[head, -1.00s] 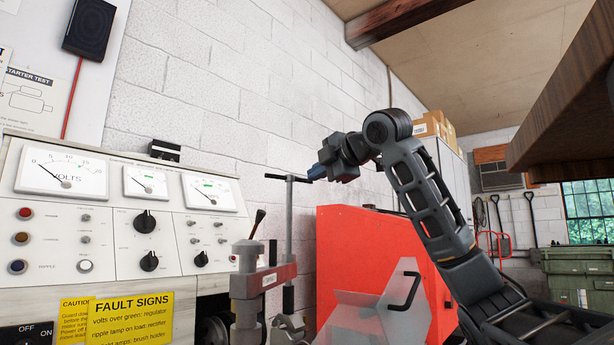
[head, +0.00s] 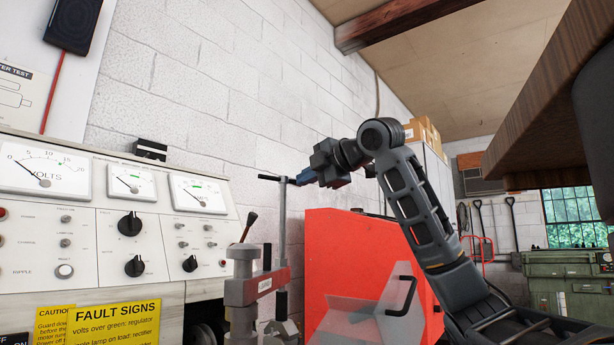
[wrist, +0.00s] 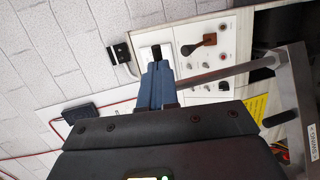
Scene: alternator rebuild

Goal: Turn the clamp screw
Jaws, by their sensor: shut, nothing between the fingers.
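The clamp screw (head: 282,225) is a thin grey upright rod with a dark cross bar (head: 268,178) at its top. It rises from a grey and red clamp (head: 252,290) beside the test bench. In the wrist view the grey screw rod (wrist: 232,72) runs from the fingers toward the clamp frame (wrist: 300,100) at right. My gripper (head: 302,178) has blue fingers, shut and empty, at the right end of the cross bar. They appear to meet it, but contact is unclear. The shut fingers also show in the wrist view (wrist: 157,68), where they hide part of the bar.
The test bench (head: 95,260) with meters and knobs stands at left, with a yellow fault sign (head: 115,322). A red cabinet (head: 345,255) stands behind and right of the clamp. A dark lever (head: 250,226) rises close left of the screw. A wooden overhang (head: 530,100) is at upper right.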

